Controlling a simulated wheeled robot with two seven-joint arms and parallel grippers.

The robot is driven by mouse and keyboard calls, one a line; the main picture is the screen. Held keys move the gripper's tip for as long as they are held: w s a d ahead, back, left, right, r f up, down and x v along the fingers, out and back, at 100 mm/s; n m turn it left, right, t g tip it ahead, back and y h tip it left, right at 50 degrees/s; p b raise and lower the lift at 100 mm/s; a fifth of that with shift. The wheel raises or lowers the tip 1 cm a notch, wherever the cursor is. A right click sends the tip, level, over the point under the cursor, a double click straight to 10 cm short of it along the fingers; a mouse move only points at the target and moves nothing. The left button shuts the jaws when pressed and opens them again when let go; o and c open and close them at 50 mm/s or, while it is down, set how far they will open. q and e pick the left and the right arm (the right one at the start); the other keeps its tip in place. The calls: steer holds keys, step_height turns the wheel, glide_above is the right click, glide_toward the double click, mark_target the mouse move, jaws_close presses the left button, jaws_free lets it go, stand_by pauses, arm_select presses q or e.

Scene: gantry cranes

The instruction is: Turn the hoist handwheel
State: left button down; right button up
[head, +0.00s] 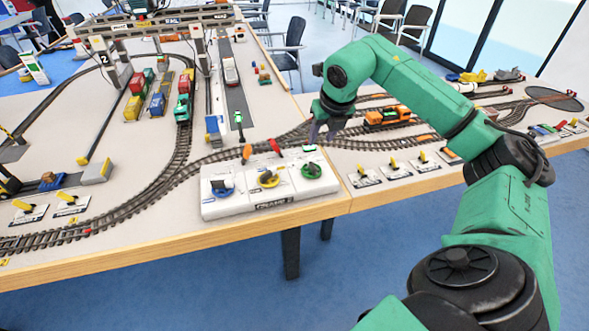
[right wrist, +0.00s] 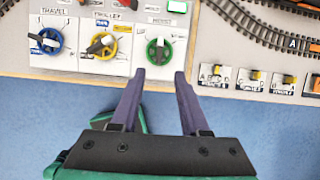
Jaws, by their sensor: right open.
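The hoist handwheel is the green wheel (head: 311,170) with a pale grip, rightmost of three on the white crane panel (head: 232,207). In the right wrist view the green wheel (right wrist: 158,52) lies just beyond the fingertips. My right gripper (head: 322,135) is open and empty, near the panel's back right corner in the head view. In the right wrist view its two purple fingers (right wrist: 159,76) are apart, not touching the wheel. The blue travel wheel (head: 221,185) and yellow trolley wheel (head: 269,179) sit to the left. My left gripper is not in view.
Model tracks and an orange locomotive (head: 386,116) lie behind and right. Several yellow switch levers (head: 393,163) line the table right of the panel. The gantry crane (head: 160,25) stands at the back left.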

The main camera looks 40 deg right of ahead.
glide_toward(311, 162)
steer(key=shift+w+d+f+p, duration=0.3)
steer(key=shift+w+f, duration=0.05)
steer(key=shift+f, duration=0.3)
steer(key=x, duration=0.7)
steer(key=shift+w+f+p, duration=0.1)
steer(key=shift+f+p, duration=0.3)
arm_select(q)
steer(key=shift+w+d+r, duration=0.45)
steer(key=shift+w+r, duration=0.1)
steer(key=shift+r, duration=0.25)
arm_select(e)
steer(key=shift+a, duration=0.1)
steer(key=shift+c, duration=0.3)
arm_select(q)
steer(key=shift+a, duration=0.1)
arm_select(e)
steer(key=shift+r, duration=0.1)
jaws_close()
